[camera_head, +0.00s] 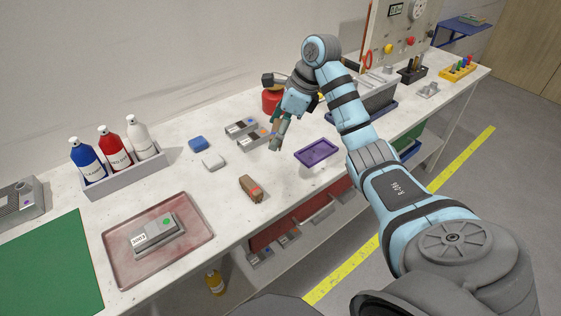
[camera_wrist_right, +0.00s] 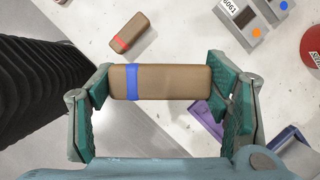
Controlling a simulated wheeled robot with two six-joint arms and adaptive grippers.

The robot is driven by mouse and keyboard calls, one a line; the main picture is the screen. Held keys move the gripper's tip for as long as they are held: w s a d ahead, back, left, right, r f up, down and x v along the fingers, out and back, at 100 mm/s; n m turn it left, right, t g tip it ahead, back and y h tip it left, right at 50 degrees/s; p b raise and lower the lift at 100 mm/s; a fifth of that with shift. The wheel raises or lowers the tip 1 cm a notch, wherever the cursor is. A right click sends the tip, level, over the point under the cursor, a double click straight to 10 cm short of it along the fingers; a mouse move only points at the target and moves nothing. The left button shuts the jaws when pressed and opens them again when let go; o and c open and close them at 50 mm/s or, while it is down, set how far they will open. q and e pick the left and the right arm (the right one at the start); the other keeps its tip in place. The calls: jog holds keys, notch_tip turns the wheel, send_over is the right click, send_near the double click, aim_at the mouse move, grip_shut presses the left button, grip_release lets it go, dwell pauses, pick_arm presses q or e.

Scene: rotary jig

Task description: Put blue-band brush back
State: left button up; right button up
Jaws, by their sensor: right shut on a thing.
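The blue-band brush (camera_wrist_right: 180,82) is a brown block with a blue band near its left end in the right wrist view. My right gripper (camera_wrist_right: 160,86) is shut on it, with green pads at its two ends. In the head view my right gripper (camera_head: 280,132) is over the back middle of the bench, left of the purple tray (camera_head: 317,141). The brush is hard to make out there. The purple tray is partly hidden behind the right finger in the wrist view. My left gripper is not in view.
A red-band brush (camera_head: 251,188) lies on the bench (camera_head: 215,203). Labelled grey boxes (camera_head: 241,127), a red container (camera_head: 271,101) and blue and white blocks (camera_head: 199,144) stand nearby. A bottle rack (camera_head: 128,177) and a pinkish tray (camera_head: 120,268) are at left. Bare bench surrounds the red-band brush.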

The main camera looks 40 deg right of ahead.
jog(key=b, duration=0.2)
send_over(272, 179)
notch_tip(272, 179, down, 6)
jog(key=f, duration=0.2)
jog(key=d+f+p, duration=0.1)
jog(key=f, duration=0.1)
jog(key=shift+s+d+f, duration=0.1)
jog(key=shift+d+f, duration=0.05)
jog(key=shift+f, duration=0.2)
jog(key=f, duration=0.2)
jog(key=s+f, duration=0.1)
jog(key=f, duration=0.1)
jog(key=shift+f, duration=0.25)
jog(key=shift+w+f, duration=0.1)
jog(key=shift+f, duration=0.05)
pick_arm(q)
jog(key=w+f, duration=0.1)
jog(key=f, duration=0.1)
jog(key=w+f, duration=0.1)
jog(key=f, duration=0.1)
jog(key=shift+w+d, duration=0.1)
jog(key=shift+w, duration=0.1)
pick_arm(e)
jog(key=shift+w+f, duration=0.1)
jog(key=o, duration=0.7)
jog(key=shift+f, duration=0.1)
jog(key=shift+c, duration=0.2)
jog(key=o, duration=0.4)
jog(key=shift+o, duration=0.2)
